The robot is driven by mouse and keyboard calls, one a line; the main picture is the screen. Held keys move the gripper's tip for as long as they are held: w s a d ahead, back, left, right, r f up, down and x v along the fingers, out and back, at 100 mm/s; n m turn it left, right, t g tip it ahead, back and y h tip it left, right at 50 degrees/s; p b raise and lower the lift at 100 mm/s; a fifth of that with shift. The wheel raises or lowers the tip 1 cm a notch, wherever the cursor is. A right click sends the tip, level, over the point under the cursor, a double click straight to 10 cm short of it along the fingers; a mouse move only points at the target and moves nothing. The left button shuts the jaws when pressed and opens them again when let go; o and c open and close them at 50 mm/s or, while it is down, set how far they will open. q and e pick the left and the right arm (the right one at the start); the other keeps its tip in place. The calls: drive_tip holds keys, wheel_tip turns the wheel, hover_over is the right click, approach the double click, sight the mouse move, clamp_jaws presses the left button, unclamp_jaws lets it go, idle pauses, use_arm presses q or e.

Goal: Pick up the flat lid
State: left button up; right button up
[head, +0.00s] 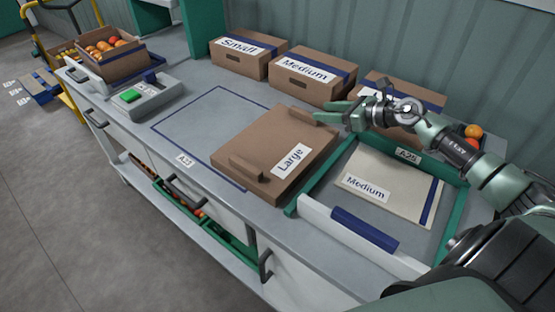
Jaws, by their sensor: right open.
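A flat brown lid (265,140) with a white "Large" label lies on the grey worktop, across the right part of a blue outlined rectangle. It has a raised grip (248,169) at its near edge and another at its far edge. My right gripper (328,111) is open and empty at the lid's far right corner, close to the far grip. I cannot tell whether its fingers touch the lid. My left gripper is out of view.
A green-edged tray (294,203) right of the lid holds a pale "Medium" sheet (385,184). Closed cartons (312,87) stand along the back wall. The outlined area left of the lid is clear.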

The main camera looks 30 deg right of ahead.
sight(305, 112)
drive_tip(key=shift+w+a+f, duration=0.1)
drive_tip(key=shift+w+f, duration=0.2)
drive_tip(key=shift+f, duration=0.3)
drive_tip(key=shift+b+x, duration=0.4)
drive_tip(key=shift+x, duration=1.05)
drive_tip(key=x, duration=0.4)
drive_tip(key=shift+w+a+r, duration=0.1)
drive_tip(key=shift+a, duration=0.2)
drive_tip(key=shift+r, duration=0.1)
clamp_jaws()
